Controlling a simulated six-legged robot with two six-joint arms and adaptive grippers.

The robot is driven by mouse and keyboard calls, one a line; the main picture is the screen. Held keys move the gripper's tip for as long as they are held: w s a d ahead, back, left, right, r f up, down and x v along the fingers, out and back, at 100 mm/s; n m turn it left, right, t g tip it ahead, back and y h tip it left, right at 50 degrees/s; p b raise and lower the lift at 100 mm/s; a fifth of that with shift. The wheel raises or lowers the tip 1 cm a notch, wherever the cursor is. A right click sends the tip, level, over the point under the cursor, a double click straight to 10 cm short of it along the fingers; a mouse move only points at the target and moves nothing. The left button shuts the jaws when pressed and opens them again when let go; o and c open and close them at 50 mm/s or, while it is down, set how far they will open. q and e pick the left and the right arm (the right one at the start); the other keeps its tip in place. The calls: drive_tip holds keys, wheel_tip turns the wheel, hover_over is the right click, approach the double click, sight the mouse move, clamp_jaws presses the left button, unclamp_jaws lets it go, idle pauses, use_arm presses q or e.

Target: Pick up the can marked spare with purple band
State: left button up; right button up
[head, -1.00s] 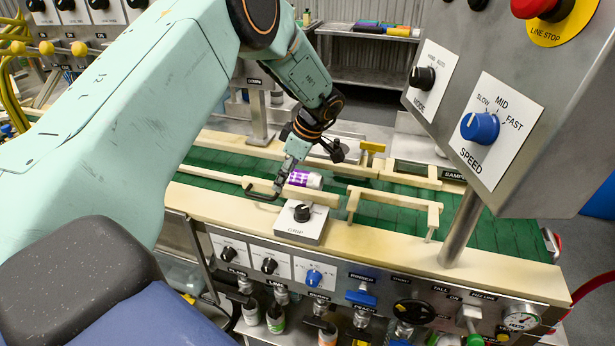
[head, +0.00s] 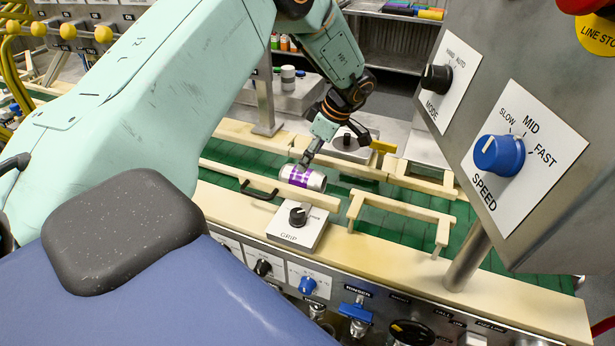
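The can with the purple band (head: 302,178) lies on its side, with a white label and a pale end facing right. It is just behind the near cream guide rail, over the green conveyor belt (head: 390,222). I cannot tell whether it rests on the belt. My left gripper (head: 307,162) reaches down from behind, its fingertip at the can's upper left side. Its other finger is hard to make out, so its grip on the can is unclear. My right gripper is out of view.
A cream bracket rail (head: 405,206) is to the right. A control panel with a blue speed knob (head: 499,155) fills the right side. A second knob box (head: 344,148) stands behind the belt.

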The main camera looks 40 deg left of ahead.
sight(301, 174)
use_arm(q)
drive_tip(key=shift+s+a+f, duration=0.35)
drive_tip(key=shift+s+f, duration=0.1)
drive_tip(key=shift+f, duration=0.25)
drive_tip(key=shift+s+a+f+p, duration=0.15)
drive_tip(key=shift+s+f+p, duration=0.1)
drive_tip(key=shift+f+p, duration=0.35)
drive_tip(key=f, duration=0.2)
drive_tip(key=a+f, duration=0.1)
drive_tip(key=shift+w+f+p, duration=0.2)
drive_tip(key=shift+f+p, duration=0.15)
drive_tip(key=shift+a+f, duration=0.2)
drive_tip(key=shift+f, duration=0.15)
drive_tip(key=shift+s+r, duration=0.1)
drive_tip(key=shift+s, duration=0.1)
drive_tip(key=shift+d, duration=0.1)
drive_tip(key=shift+c, duration=0.7)
drive_tip(key=shift+w, duration=0.15)
drive_tip(key=c, duration=0.3)
drive_tip(key=shift+c, duration=0.2)
